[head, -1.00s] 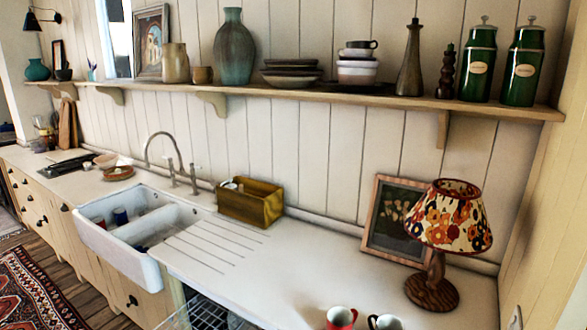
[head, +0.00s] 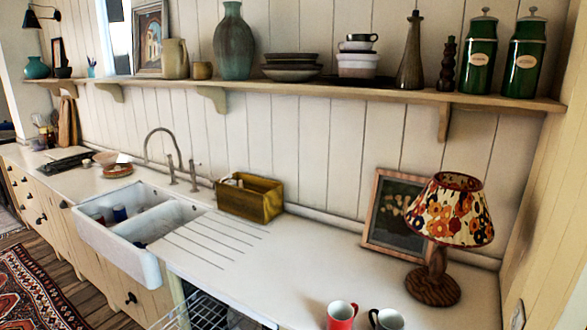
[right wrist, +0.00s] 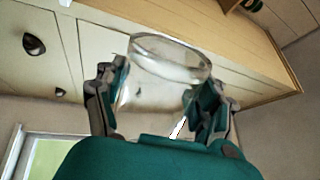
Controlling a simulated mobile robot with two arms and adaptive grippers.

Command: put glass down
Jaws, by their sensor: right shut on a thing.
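A clear glass (right wrist: 165,68) is in my right gripper (right wrist: 158,98) in the right wrist view. The two fingers are shut on its sides, and its round rim points away from the palm. The head view shows neither the glass nor either gripper. In that view the white counter (head: 285,262) runs along the wall, with a clear stretch between the sink and the lamp.
A red mug (head: 341,315) and a dark-rimmed mug (head: 386,319) stand at the counter's front edge. A lamp (head: 447,210), a picture frame (head: 391,215) and a wooden box (head: 249,198) stand at the back. The sink (head: 125,250) holds cups. An open dishwasher rack (head: 208,312) shows below.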

